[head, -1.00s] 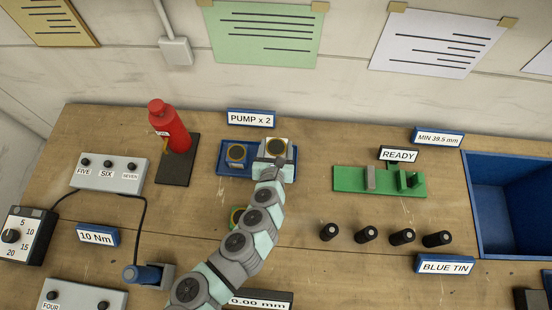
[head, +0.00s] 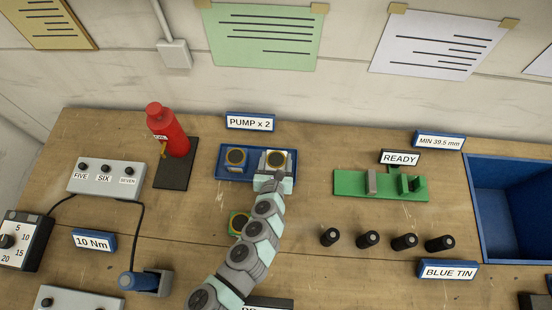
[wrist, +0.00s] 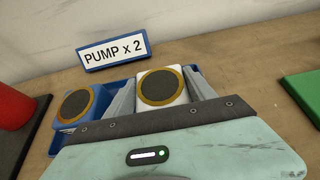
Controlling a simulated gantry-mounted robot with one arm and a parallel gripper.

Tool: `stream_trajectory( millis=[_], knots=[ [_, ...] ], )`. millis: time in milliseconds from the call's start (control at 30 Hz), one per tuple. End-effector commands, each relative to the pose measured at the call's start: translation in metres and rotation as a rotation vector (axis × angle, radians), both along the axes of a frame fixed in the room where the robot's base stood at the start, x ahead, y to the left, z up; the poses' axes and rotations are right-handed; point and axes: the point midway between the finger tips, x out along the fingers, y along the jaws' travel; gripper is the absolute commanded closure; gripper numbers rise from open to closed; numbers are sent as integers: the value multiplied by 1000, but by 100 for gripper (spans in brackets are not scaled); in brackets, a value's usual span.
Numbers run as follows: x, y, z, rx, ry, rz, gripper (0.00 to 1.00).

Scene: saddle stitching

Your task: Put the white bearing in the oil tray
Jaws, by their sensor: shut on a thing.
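The white bearing (head: 276,158) has a dark round top with a golden ring. A blue bearing (head: 236,158) with the same top stands in the tray's left side, and also shows in the wrist view (wrist: 76,104).
A red oil can (head: 168,130) stands on a dark mat left of the tray. A green bearing (head: 239,222) lies in front, close to my arm. A green fixture (head: 380,187), several black cylinders (head: 367,239) and a blue bin (head: 480,205) are to the right.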

Motion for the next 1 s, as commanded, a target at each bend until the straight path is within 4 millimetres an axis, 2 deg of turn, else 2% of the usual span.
stream_trajectory(
  millis=[33,67,100,300,667,833,1000],
  knots=[
    [0,-1,-3,0,-1,-1,100],
    [0,0,-2,0,0,0,34],
    [0,0,-2,-1,0,0,31],
    [0,0,-2,-1,0,0,15],
    [-1,1,4,0,0,1,15],
    [-21,4,12,2,0,0,15],
    [-51,8,26,4,1,1,15]
  ],
)
